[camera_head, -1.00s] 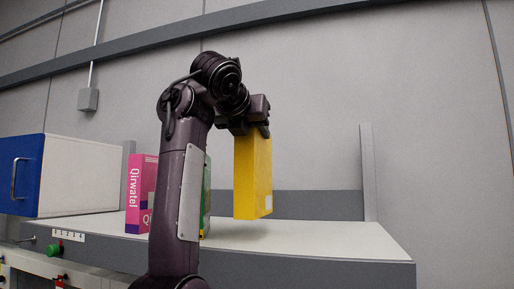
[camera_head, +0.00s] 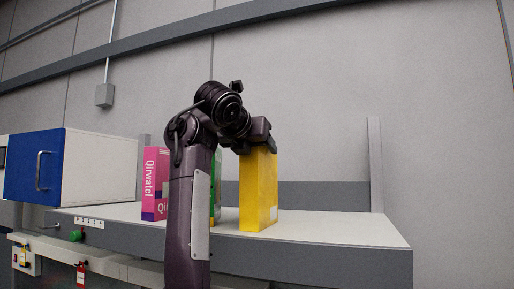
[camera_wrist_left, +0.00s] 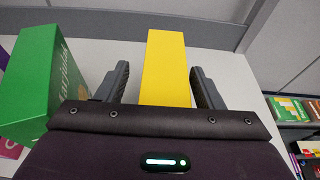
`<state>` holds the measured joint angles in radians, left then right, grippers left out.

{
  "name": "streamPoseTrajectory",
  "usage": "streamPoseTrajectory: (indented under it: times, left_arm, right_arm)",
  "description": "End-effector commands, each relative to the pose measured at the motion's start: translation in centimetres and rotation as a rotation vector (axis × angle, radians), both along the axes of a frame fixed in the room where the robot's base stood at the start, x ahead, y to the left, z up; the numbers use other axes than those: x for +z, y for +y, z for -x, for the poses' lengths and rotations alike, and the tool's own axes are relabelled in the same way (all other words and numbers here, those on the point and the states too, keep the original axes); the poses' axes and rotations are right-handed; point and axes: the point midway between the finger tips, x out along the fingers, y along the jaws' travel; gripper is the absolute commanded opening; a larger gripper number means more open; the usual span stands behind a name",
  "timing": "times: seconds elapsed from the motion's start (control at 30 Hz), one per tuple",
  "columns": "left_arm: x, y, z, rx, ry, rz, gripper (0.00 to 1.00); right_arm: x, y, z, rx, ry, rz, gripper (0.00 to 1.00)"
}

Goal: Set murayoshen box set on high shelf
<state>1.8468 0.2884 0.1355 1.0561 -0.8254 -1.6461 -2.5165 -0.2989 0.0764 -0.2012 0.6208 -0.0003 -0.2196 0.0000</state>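A yellow box (camera_head: 258,190) stands upright on the white shelf top (camera_head: 330,228); I cannot read a name on it. My left gripper (camera_head: 257,146) is at the top of this box. In the left wrist view the yellow box (camera_wrist_left: 166,70) is between the fingers of my left gripper (camera_wrist_left: 160,85). The fingers are spread wider than the box, with a clear gap on its left side, so the gripper looks open. My right gripper is not in view.
A pink box (camera_head: 155,183) and a green box (camera_wrist_left: 35,85) stand left of the yellow one. A blue-fronted cabinet (camera_head: 35,166) is at the far left. An upright post (camera_head: 375,165) rises at the right. The shelf right of the yellow box is clear.

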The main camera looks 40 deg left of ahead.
Motion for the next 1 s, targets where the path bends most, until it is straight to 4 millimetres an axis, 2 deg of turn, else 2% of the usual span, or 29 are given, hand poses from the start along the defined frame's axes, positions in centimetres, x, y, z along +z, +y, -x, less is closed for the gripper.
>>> streamPoseTrajectory:
  times: [0.37, 0.47, 0.7, 0.9, 1.0]
  left_arm:
    - [0.6, -0.1, 0.1, -0.001, -0.001, -0.001, 0.62]
    - [0.5, -0.5, 1.4, -0.003, -0.004, 0.000, 0.62]
    - [1.9, -1.6, 6.4, -0.004, -0.006, 0.000, 0.62]
    - [3.2, -2.4, 9.7, -0.002, -0.003, -0.001, 0.62]
    - [3.6, -2.6, 10.6, -0.001, -0.002, 0.000, 0.62]
  right_arm:
    - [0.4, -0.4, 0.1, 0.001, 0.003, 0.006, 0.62]
    - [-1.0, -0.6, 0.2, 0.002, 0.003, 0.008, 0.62]
    - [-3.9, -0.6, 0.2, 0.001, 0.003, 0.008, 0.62]
    - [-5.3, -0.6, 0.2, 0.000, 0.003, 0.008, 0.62]
    - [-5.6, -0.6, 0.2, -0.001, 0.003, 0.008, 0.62]
